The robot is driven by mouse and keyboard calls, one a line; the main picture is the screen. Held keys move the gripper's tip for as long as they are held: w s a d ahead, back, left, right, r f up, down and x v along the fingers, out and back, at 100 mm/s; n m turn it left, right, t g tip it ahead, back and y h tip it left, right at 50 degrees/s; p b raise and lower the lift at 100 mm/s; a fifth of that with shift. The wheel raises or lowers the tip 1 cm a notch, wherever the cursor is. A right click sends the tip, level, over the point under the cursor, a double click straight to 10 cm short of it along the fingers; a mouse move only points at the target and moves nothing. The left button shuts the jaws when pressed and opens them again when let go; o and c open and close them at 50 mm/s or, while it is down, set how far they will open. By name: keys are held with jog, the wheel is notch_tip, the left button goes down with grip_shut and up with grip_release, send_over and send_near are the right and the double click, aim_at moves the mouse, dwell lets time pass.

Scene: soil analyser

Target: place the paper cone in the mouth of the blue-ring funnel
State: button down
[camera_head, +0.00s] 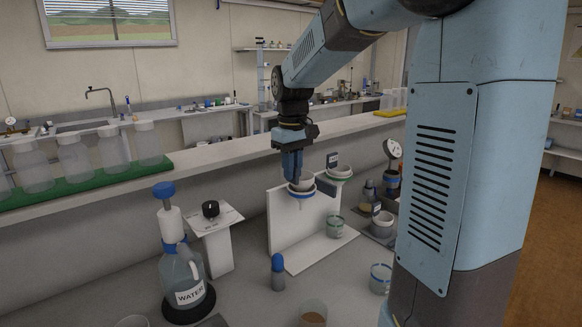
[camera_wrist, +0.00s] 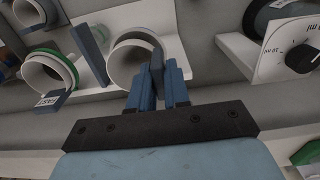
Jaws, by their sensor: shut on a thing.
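My gripper (camera_head: 292,176) points down at the mouth of the blue-ring funnel (camera_head: 301,190), which is held at the white stand. The pale paper cone (camera_head: 306,184) shows at that mouth beside the fingers, and my gripper is shut on it. I cannot tell whether the cone rests fully in the funnel, as the fingers hide part of it. In the wrist view my gripper (camera_wrist: 157,78) has its fingers close together with a grey piece between them. A white round rim sits just beyond the fingertips there; I cannot separate cone from funnel.
A second white funnel (camera_head: 340,172) with a dark tag is to the right. A green-ring beaker (camera_head: 335,228) stands on the stand's base. A water bottle (camera_head: 184,272), a small knob post (camera_head: 216,240), a blue-capped vial (camera_head: 277,272) and a blue-band beaker (camera_head: 380,279) stand around.

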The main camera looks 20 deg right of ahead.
jog(key=shift+f, duration=0.4)
jog(key=c, duration=1.1)
grip_release()
notch_tip(320, 180, up, 12)
jog(key=r, duration=0.1)
jog(key=s+d+f+m+t, duration=0.1)
jog(key=s+f, duration=0.3)
jog(key=s, duration=0.7)
jog(key=s+d+f+m+t, duration=0.1)
jog(key=s+f+m+t, duration=0.2)
jog(key=s, duration=0.9)
notch_tip(320, 180, down, 2)
jog(key=shift+d+f+t, duration=0.25)
jog(key=shift+d+t, duration=0.05)
jog(key=shift+t, duration=0.5)
